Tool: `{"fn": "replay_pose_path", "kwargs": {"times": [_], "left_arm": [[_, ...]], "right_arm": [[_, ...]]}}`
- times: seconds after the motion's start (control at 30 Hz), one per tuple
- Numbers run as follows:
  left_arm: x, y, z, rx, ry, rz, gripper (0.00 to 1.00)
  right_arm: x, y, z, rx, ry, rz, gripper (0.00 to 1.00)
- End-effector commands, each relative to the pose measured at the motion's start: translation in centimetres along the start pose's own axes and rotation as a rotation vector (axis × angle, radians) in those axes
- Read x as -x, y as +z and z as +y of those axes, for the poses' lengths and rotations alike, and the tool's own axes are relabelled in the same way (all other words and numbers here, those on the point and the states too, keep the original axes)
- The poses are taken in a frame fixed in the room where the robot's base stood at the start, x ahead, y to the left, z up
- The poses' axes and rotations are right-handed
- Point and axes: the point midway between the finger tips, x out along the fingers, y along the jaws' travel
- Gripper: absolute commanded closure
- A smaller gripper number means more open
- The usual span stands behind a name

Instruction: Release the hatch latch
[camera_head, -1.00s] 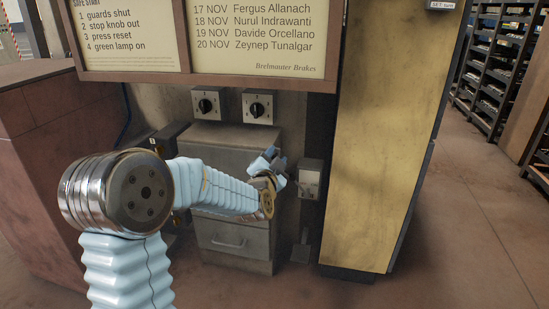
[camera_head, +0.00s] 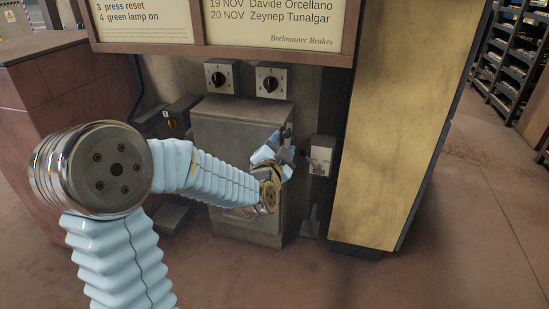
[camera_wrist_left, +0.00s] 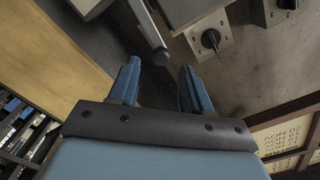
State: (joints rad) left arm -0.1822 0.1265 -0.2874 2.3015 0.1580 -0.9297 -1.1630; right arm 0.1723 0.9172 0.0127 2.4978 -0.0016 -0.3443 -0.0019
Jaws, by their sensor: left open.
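A grey lever with a rounded end (camera_wrist_left: 151,35) shows at the top of the left wrist view. It looks like the latch handle, but I cannot be sure. My left gripper (camera_wrist_left: 154,83) is open and empty, its two blue fingers spread below the lever's end. The lever's tip lies near the line between the fingers, just beyond them. In the head view the left gripper (camera_head: 280,143) is in front of the grey cabinet's (camera_head: 238,118) right edge, left of a small grey box (camera_head: 322,156). The lever cannot be made out clearly there. My right gripper is not in view.
Two rotary switches (camera_head: 220,77) (camera_head: 270,80) sit above the cabinet, under a notice board (camera_head: 275,35). A yellowish panel (camera_head: 395,130) stands right of the small box. A reddish block (camera_head: 45,95) stands at left. Open floor (camera_head: 455,230) lies at right.

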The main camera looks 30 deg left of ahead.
Motion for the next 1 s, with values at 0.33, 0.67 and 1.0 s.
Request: {"fn": "replay_pose_path", "kwargs": {"times": [0.33, 0.67, 1.0], "left_arm": [[6.9, 0.1, 0.0, 0.0, 0.001, -0.004, 0.52], [7.9, 0.3, 0.0, -0.002, 0.0, -0.006, 0.52], [7.8, 0.3, 0.2, 0.001, 0.007, -0.008, 0.52]], "right_arm": [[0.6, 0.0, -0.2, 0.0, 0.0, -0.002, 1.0], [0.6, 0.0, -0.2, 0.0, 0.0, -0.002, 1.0], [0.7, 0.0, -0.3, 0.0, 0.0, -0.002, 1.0]]}}
